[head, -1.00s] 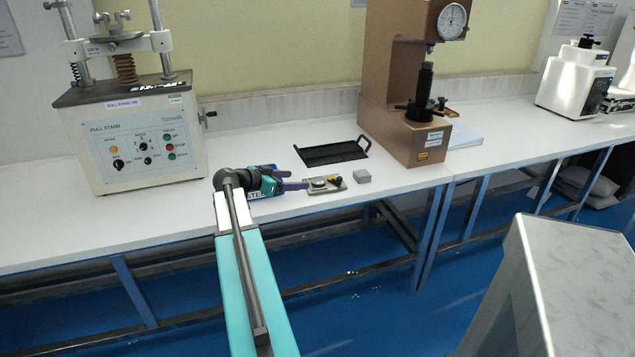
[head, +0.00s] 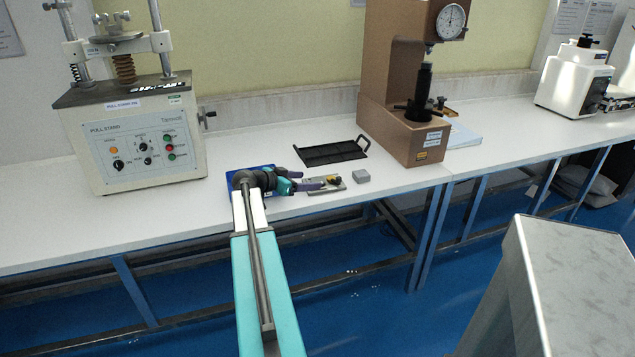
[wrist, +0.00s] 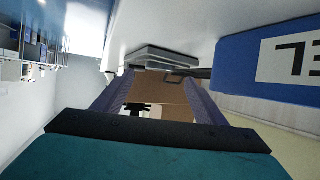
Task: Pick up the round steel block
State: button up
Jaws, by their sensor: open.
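In the head view my gripper (head: 320,183) is open, with its purple fingers reaching right over the left part of a small grey metal plate (head: 335,188) on the bench. The round steel block is mostly or fully hidden by the fingers at that part of the plate. In the wrist view the fingers (wrist: 158,84) are spread apart. A flat grey metal shape (wrist: 160,56) lies ahead between and above their tips; I cannot tell whether it is the plate or the block.
A black tray (head: 330,153) lies behind. A blue mat (head: 262,172) lies under my gripper. A brown hardness tester (head: 400,140) stands right and a pull stand (head: 130,140) left. The bench front edge is close.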

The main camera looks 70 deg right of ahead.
aim_at(316, 181)
jog(key=x, duration=0.3)
jog(key=shift+s+d+f+p, duration=0.15)
jog(key=shift+d+f+p, duration=0.1)
jog(key=shift+p, duration=0.15)
jog(key=shift+d, duration=0.1)
jog(key=shift+s+f, duration=0.1)
jog(key=shift+f, duration=0.1)
jog(key=c, duration=1.4)
jog(key=shift+o, duration=0.2)
jog(key=shift+r, duration=0.15)
jog(key=shift+r+b, duration=0.3)
jog(key=shift+r, duration=1.5)
jog(key=s+a+b, duration=0.1)
jog(key=s+a, duration=0.2)
jog(key=a, duration=0.4)
jog(key=s+a+r+b, duration=0.1)
jog(key=s+a, duration=0.3)
jog(key=a, duration=0.3)
jog(key=shift+a+r, duration=0.15)
jog(key=shift+r, duration=0.1)
